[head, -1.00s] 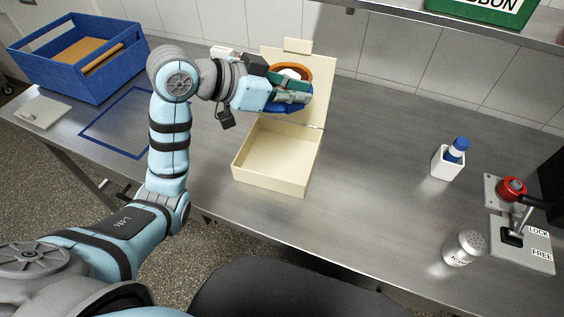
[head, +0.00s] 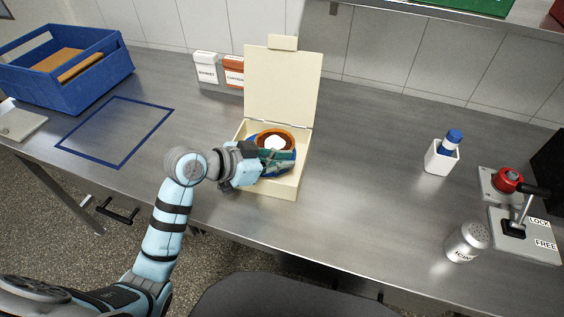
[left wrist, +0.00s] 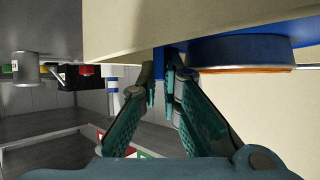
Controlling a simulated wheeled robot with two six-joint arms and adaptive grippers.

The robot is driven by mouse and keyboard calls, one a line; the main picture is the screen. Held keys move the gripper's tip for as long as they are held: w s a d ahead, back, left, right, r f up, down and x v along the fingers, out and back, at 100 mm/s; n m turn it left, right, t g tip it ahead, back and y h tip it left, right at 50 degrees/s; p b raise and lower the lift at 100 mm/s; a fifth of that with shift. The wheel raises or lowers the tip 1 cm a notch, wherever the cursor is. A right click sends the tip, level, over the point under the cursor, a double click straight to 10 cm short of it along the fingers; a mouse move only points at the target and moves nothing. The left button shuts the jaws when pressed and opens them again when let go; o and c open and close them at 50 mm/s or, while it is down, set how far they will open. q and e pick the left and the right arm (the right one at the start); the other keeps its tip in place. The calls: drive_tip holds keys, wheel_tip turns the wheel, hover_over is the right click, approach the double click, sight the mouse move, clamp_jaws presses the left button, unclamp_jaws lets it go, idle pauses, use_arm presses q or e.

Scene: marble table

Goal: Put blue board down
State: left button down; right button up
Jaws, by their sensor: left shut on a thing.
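My left gripper (head: 270,162) is shut on the blue board (head: 287,169), which shows only in part around the gripper; it grips a blue edge or tab in the left wrist view (left wrist: 160,82). A round orange-brown dish (head: 289,137) with something white in it sits on the board. The board and dish are over the opening of a cream box (head: 285,190) whose lid (head: 281,85) stands open at the back. I cannot tell whether the board touches the box floor. My right gripper is not in view.
A blue crate (head: 75,85) with brown things in it stands at the far left. A blue outlined square (head: 115,130) on the table is empty. Two small boxes (head: 206,68) stand behind. A white cup with a blue-capped bottle (head: 441,157), a shaker (head: 466,242) and a lever panel (head: 525,235) are right.

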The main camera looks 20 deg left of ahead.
use_arm(q)
drive_tip(key=shift+f, duration=0.55)
drive_tip(key=c, duration=1.8)
unclamp_jaws()
drive_tip(key=shift+r, duration=0.5)
drive_tip(key=shift+p+v, duration=0.8)
drive_tip(key=shift+v, duration=5.2)
